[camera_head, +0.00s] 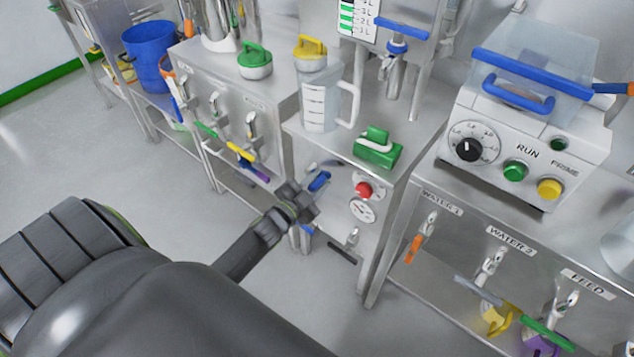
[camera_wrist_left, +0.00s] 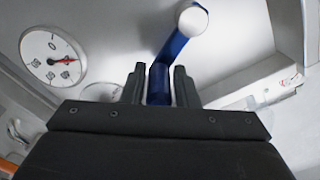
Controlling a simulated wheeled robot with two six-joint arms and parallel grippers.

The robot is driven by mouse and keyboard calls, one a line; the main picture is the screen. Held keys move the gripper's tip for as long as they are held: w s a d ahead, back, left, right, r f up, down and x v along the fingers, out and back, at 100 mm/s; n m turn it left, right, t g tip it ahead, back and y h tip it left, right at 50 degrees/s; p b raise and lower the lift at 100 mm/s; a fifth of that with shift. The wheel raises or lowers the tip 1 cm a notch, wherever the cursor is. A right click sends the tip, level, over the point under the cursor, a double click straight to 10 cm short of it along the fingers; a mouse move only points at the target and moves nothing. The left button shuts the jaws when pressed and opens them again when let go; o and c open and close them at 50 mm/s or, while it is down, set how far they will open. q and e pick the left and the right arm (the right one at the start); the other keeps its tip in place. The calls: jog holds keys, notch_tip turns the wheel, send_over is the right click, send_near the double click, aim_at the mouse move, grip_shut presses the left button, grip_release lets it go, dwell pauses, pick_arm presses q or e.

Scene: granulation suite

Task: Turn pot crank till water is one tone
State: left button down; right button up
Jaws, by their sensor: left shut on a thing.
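A blue crank (camera_wrist_left: 172,52) shows in the wrist view, its bent arm running from a pale round hub down between my fingers. In the head view part of the blue crank (camera_head: 319,181) shows on the front of the steel cabinet, left of a red button. My left gripper (camera_head: 300,200) reaches it from the front left. In the wrist view my left gripper (camera_wrist_left: 159,80) has a finger on each side of the blue bar and is shut on it. The water and the inside of the pot cannot be made out. My right gripper is not in view.
A dial gauge (camera_head: 362,210) and a red button (camera_head: 364,190) sit beside the crank. A clear jug (camera_head: 322,104) and a green handled block (camera_head: 377,150) stand on the cabinet above. A control box (camera_head: 525,150) and taps are to the right. Open floor lies left.

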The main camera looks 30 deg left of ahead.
pick_arm(q)
jog(key=shift+s+f, duration=0.15)
jog(key=shift+f, duration=0.2)
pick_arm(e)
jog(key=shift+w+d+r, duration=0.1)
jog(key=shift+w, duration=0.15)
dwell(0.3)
